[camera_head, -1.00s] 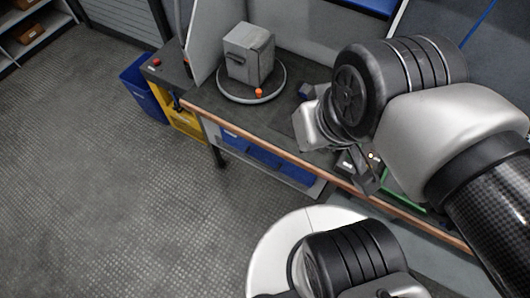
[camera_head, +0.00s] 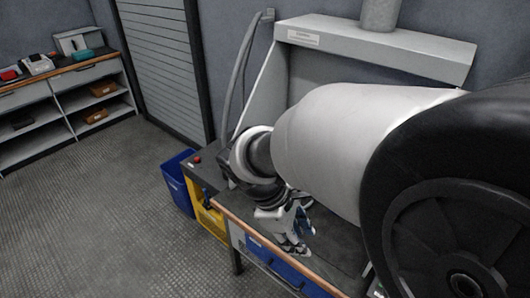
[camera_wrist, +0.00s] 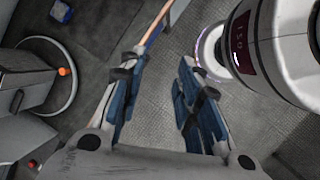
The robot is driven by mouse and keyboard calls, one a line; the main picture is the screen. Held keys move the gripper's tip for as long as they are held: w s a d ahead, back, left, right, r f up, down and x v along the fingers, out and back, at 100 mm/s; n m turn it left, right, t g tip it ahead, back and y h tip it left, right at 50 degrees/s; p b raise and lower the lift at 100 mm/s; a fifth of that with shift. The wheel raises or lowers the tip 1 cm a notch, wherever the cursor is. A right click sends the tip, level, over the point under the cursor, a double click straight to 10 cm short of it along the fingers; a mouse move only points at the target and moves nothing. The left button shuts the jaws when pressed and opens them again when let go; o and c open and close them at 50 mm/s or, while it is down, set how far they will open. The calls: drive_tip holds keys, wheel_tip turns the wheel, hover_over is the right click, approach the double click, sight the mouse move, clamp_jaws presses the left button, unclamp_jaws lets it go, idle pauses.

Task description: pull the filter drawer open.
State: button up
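My gripper (camera_head: 302,236) hangs over the bench near its front edge in the head view. In the wrist view my gripper (camera_wrist: 160,85) has its two blue-padded fingers spread apart with nothing between them, and grey floor shows behind. Blue fronts (camera_head: 262,247) sit below the bench edge, partly hidden. I cannot tell which part is the filter drawer. A grey box (camera_wrist: 25,75) with an orange knob (camera_wrist: 64,71) stands on a round plate to the left of the fingers in the wrist view; my arm hides it in the head view.
The bench's copper-coloured edge (camera_head: 268,232) runs under my gripper. A grey hood (camera_head: 375,48) rises behind my arm. A yellow bin (camera_head: 212,224) and blue bin (camera_head: 176,186) stand at the bench's left end. Shelves (camera_head: 75,85) are far left. The floor before the bench is clear.

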drive_tip(key=w+a+f+n+t+h, duration=0.1)
drive_tip(key=w+a+f+n+h, duration=0.15)
drive_tip(key=f+n, duration=0.35)
drive_tip(key=w+a+f+n+t+h, duration=0.15)
drive_tip(key=a+f+n, duration=0.3)
drive_tip(key=f, duration=0.45)
drive_tip(key=w+a+f+n+h, duration=0.2)
drive_tip(key=a+f+n+h, duration=0.1)
drive_tip(key=f+n, duration=0.35)
drive_tip(key=n+t, duration=0.9)
drive_tip(key=n, duration=0.6)
approach(281, 276)
drive_tip(key=shift+g+y, duration=0.25)
drive_tip(key=shift+y, duration=0.05)
drive_tip(key=b+x, duration=0.3)
drive_tip(key=x, duration=0.7)
clamp_jaws()
